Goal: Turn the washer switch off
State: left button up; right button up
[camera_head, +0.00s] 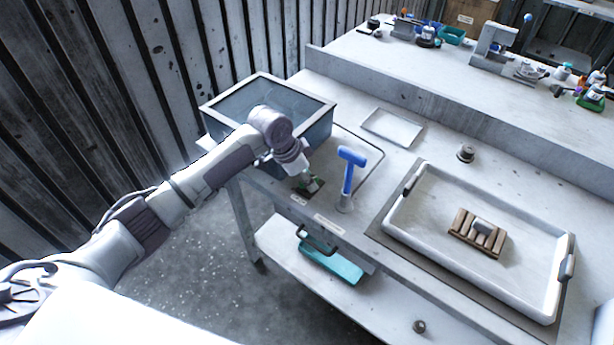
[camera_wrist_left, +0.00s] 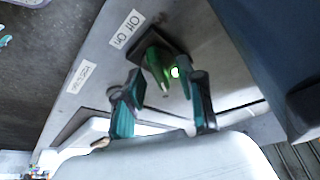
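The switch is a green lever (camera_wrist_left: 158,66) on a dark plate, in the left wrist view. A white label (camera_wrist_left: 126,28) beside it reads ON and OFF. In the head view the switch area at the table's front edge is mostly hidden by my left gripper (camera_head: 308,184). In the left wrist view my left gripper (camera_wrist_left: 165,80) is open, with its two teal fingers apart and the green lever just beyond and between their tips. I cannot tell whether a finger touches it. My right gripper is not in view.
A box-like tank (camera_head: 318,130) stands behind my left gripper. A blue-topped post (camera_head: 348,175) rises close to its right. A white tray (camera_head: 405,232) holds a wooden rack (camera_head: 462,232). A teal object (camera_head: 330,262) is under the table edge. A small flat tray (camera_head: 392,128) lies behind.

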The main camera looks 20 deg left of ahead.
pick_arm(q)
grip_shut()
jog(key=shift+r+p, duration=0.15)
jog(key=shift+p, duration=0.35)
jog(key=n+y+p, duration=0.1)
jog(key=n+p, duration=0.1)
jog(key=p, duration=0.1)
jog(key=n+t+p, duration=0.1)
jog(key=n+p, duration=0.2)
jog(key=p, duration=0.1)
jog(key=n+y+p, duration=0.1)
jog(key=n+p, duration=0.2)
jog(key=shift+s+d+r+t+y, duration=0.1)
jog(key=shift+d+r+t+y, duration=0.05)
jog(key=shift+d+t+y, duration=0.2)
jog(key=shift+n+y+p, duration=0.45)
jog(key=shift+n+p, duration=0.55)
jog(key=shift+n, duration=0.2)
jog(key=shift+a+n+y+p, duration=0.1)
jog(key=shift+n+y+p, duration=0.25)
jog(key=shift+n, duration=0.45)
jog(key=shift+f, duration=0.2)
